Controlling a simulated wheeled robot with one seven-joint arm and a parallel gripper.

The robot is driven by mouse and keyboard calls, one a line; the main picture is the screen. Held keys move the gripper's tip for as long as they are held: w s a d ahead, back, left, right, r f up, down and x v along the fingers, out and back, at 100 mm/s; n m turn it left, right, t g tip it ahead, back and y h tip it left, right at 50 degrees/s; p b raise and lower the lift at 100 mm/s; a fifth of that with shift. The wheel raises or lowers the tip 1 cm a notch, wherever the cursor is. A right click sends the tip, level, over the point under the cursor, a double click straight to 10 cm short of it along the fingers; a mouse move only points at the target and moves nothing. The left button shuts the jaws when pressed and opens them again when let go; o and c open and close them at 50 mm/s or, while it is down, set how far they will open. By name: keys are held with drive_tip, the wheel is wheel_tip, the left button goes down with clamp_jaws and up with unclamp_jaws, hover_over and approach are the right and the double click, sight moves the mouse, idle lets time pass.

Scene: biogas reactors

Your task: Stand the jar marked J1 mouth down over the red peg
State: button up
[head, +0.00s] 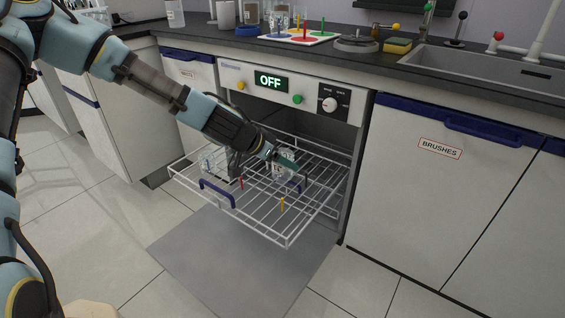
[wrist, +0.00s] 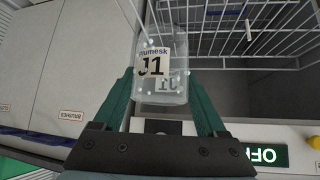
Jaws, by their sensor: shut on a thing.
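The clear jar J1 (wrist: 151,88) is between the green fingers of my gripper (wrist: 160,80) in the wrist view. Its J1 label reads upright there while the OFF display reads upside down, so the jar appears inverted; its mouth is not clearly visible. In the head view the jar (head: 286,157) is at my gripper (head: 276,160), over the back part of the pulled-out wire rack (head: 265,225). The red peg (head: 241,184) stands on the rack, to the left of and nearer than the jar. I cannot tell the jar's height above the wires.
A yellow peg (head: 282,205) stands near the front right. A blue handle (head: 216,193) is on the front edge. The washer's OFF panel (head: 270,82) and counter (head: 350,58) rise behind the rack.

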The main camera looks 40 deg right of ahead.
sight(283, 153)
drive_tip(key=shift+r+p, duration=2.75)
drive_tip(key=shift+r, duration=1.2)
